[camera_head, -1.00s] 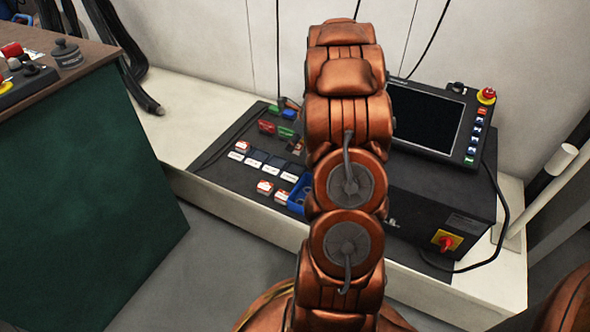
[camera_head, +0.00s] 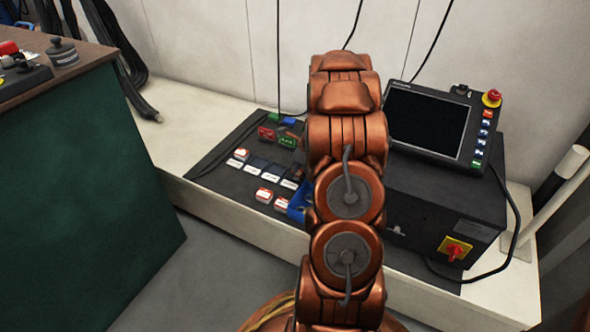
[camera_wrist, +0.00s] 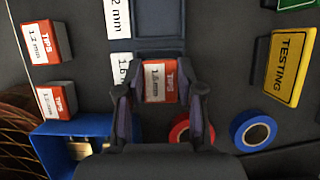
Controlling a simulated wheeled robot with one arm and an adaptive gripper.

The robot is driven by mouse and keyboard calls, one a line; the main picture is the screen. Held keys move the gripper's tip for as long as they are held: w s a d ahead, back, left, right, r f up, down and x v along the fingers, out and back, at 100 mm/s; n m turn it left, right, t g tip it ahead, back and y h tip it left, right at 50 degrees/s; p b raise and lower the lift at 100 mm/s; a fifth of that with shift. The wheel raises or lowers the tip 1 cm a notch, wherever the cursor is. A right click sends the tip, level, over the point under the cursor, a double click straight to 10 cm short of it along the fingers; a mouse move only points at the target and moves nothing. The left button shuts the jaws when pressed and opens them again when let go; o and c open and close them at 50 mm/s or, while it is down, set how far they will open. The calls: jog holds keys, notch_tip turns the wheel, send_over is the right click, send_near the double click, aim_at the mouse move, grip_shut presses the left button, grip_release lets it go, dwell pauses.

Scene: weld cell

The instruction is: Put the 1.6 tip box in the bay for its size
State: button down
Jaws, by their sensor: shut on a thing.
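My gripper (camera_wrist: 160,108) is shut on the 1.6 tip box (camera_wrist: 160,80), a small red box with a white label, between its fingertips in the wrist view. Just beyond the box is a dark blue bay tray (camera_wrist: 158,44). A white label starting "1.6" (camera_wrist: 121,70) stands left of the nearest bay; a "2 mm" label (camera_wrist: 117,18) is farther up. The box overlaps the near end of that bay in the picture; whether it touches the bay floor I cannot tell. In the head view the row of bays (camera_head: 273,170) shows left of my arm, which hides the gripper.
Two other tip boxes (camera_wrist: 45,42) (camera_wrist: 56,99) stand at left. A blue bin (camera_wrist: 48,133) is at lower left. Red tape (camera_wrist: 180,130) and blue tape (camera_wrist: 253,131) rolls lie at right, with a yellow TESTING sign (camera_wrist: 290,65). A screen unit (camera_head: 428,120) stands right of my arm.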

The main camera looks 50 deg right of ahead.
jog(key=c, duration=0.7)
grip_release()
jog(key=shift+f, duration=0.1)
jog(key=p+v, duration=0.6)
jog(key=v, duration=0.6)
jog(key=s+a+r+n+g+y, duration=0.1)
jog(key=s+a+r+n, duration=0.15)
jog(key=a+n, duration=0.45)
jog(key=s+a+r+n+g, duration=0.1)
jog(key=a+r+n+g, duration=0.2)
jog(key=a, duration=0.8)
jog(key=s+a+r+n+y, duration=0.15)
jog(key=a+r+n, duration=0.35)
jog(key=a, duration=0.5)
jog(key=s+a+r+n+g+h, duration=0.1)
jog(key=s+a+n, duration=0.2)
jog(key=s+n, duration=0.3)
jog(key=s+a+r+n+g+h, duration=0.1)
jog(key=s+a+n, duration=0.3)
jog(key=s+n, duration=0.2)
jog(key=s+a+r+n+g+h, duration=0.1)
jog(key=s+a+n, duration=0.2)
jog(key=s, duration=0.7)
jog(key=shift+a+n+g+h, duration=0.2)
jog(key=shift+n, duration=0.5)
jog(key=shift+a+n+g+h, duration=0.15)
jog(key=shift+a+n+g, duration=0.05)
jog(key=shift+n, duration=0.5)
